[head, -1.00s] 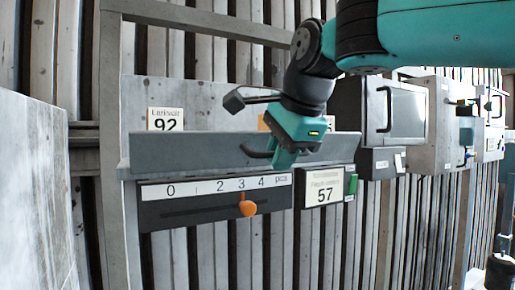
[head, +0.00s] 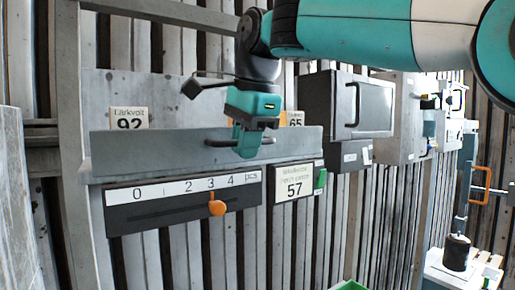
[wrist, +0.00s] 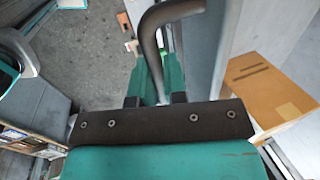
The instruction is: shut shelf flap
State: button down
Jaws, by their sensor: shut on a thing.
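The shelf flap (head: 150,152) is a long grey panel along the front of the wall shelf in the head view, and it looks roughly upright. Its dark bar handle (head: 217,143) sticks out near the panel's right half. My gripper (head: 247,148) is teal and points down at the handle, shut on it. In the wrist view the curved handle (wrist: 150,38) runs down between my two teal fingers (wrist: 153,88). The flap's grey face (wrist: 222,50) is just right of it there. The flap's hinge line cannot be made out.
Below the flap is a dark scale panel (head: 180,202) with an orange knob (head: 217,208), and a sign reading 57 (head: 293,184). A dark cabinet (head: 345,105) stands to the right. A cardboard box (wrist: 265,90) shows beside the flap in the wrist view.

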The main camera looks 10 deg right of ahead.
jog(key=shift+w+a+f+g+b, duration=0.1)
jog(key=shift+g+b, duration=0.3)
jog(key=shift+b, duration=0.4)
jog(key=shift+r+h, duration=0.25)
jog(key=shift+h, duration=0.05)
jog(key=c, duration=1.2)
grip_release()
